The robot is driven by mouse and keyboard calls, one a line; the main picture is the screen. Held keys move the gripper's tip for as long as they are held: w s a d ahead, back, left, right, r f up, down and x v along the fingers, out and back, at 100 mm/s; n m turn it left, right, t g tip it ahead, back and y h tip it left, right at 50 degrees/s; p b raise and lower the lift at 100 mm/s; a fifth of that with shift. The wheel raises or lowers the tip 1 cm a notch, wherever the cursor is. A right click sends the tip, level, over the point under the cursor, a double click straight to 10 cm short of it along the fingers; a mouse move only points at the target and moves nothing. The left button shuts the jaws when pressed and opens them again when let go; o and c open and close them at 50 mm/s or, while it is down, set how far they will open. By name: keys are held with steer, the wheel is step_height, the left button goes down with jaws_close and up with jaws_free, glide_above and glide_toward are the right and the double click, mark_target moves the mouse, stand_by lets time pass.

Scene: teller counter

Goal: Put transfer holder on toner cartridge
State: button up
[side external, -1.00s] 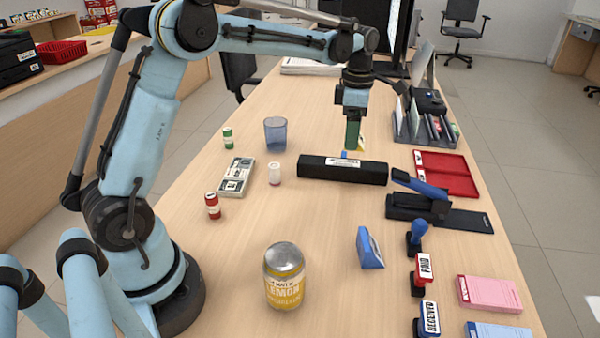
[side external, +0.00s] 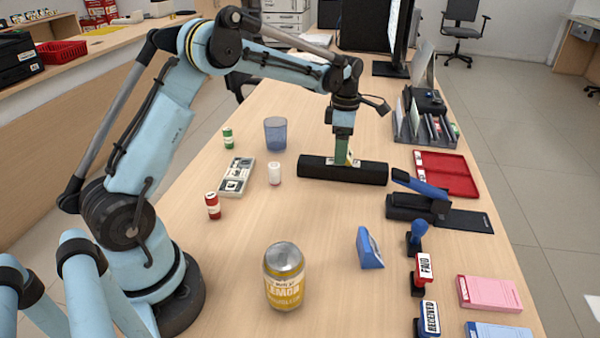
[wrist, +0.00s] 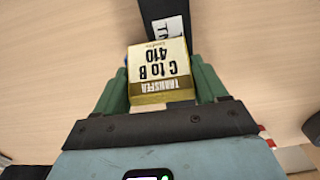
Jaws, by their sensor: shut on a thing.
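The transfer holder (wrist: 160,72) is a small pale-yellow block with a printed "TRANSFER C to B 410" label. It sits between the green fingers of my gripper (wrist: 162,88), which is shut on it. In the side view my gripper (side external: 343,158) points down over the middle of the toner cartridge (side external: 342,177), a long black bar lying on the counter. The holder (side external: 351,160) shows partly beside the fingers, at the cartridge's top. Whether it touches the cartridge I cannot tell. In the wrist view the cartridge (wrist: 163,12) runs beneath the holder.
A red tray (side external: 447,175) and a black stapler with a blue arm (side external: 430,205) stand right of the cartridge. The counter in front is mostly clear up to a can (side external: 284,277).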

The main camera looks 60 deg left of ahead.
steer(key=shift+f, duration=0.1)
steer(key=o, duration=1)
steer(key=shift+o, duration=0.2)
step_height(320, 180, up, 12)
steer(key=s+d+r+m+t, duration=0.25)
steer(key=s+d+m, duration=0.25)
steer(key=m, duration=0.3)
steer(key=s+d+f+m+t, duration=0.2)
steer(key=s+d+f+m, duration=0.1)
steer(key=s+m, duration=0.4)
steer(key=s+d+f+m+t, duration=0.2)
steer(key=s+m, duration=0.6)
steer(key=m, duration=0.4)
steer(key=shift+s+d+f+t, duration=0.25)
steer(key=shift+d+f+t, duration=0.15)
steer(key=shift+d, duration=0.6)
